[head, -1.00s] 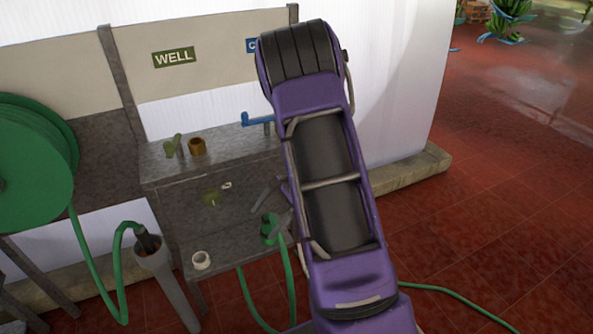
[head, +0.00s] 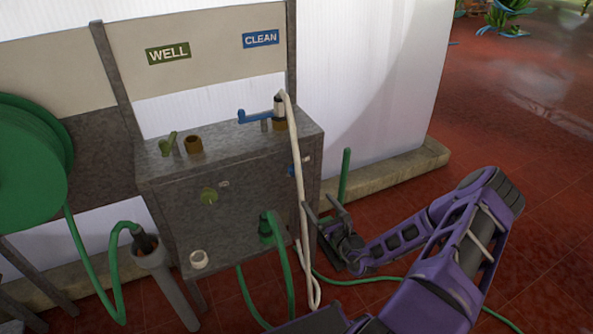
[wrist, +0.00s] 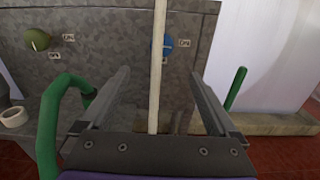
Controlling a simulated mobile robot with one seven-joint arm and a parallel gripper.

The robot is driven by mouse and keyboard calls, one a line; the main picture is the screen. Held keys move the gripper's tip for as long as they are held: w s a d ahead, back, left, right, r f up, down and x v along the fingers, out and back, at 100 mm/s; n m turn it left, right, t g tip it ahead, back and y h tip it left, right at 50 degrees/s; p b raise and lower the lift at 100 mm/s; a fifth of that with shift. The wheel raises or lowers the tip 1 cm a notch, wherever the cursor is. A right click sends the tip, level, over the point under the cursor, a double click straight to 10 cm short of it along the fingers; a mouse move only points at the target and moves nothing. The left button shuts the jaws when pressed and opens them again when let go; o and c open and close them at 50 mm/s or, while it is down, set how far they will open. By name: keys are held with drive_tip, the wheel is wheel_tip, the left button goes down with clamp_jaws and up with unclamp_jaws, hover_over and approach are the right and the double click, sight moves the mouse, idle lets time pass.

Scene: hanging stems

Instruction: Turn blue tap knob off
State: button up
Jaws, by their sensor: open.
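The blue tap knob (head: 291,171) is on the grey box's front, at the right under the CLEAN sign (head: 261,39). A pale hose (head: 297,150) hangs in front and partly covers it. In the wrist view the blue knob (wrist: 168,46) shows behind the hose (wrist: 157,70), with a small label at its right. My gripper (head: 320,209) is open, lower and to the right of the knob in the head view. In the wrist view its fingers (wrist: 162,82) point at the box, apart from the knob. The hose runs down the gap between them; whether it touches them is unclear.
An olive knob (head: 209,195) is on the box's left. A blue lever (head: 256,117) is on top. Green hoses (head: 279,250) hang below, and an upright green hose end (head: 344,176) stands right. A white ring (head: 199,260) is low left. Open red floor (head: 530,200) lies right.

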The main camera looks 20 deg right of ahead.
sight(297, 172)
drive_tip(key=w+b, duration=0.2)
drive_tip(key=w, duration=1.5)
drive_tip(key=shift+w+a, duration=0.2)
drive_tip(key=c, duration=1.3)
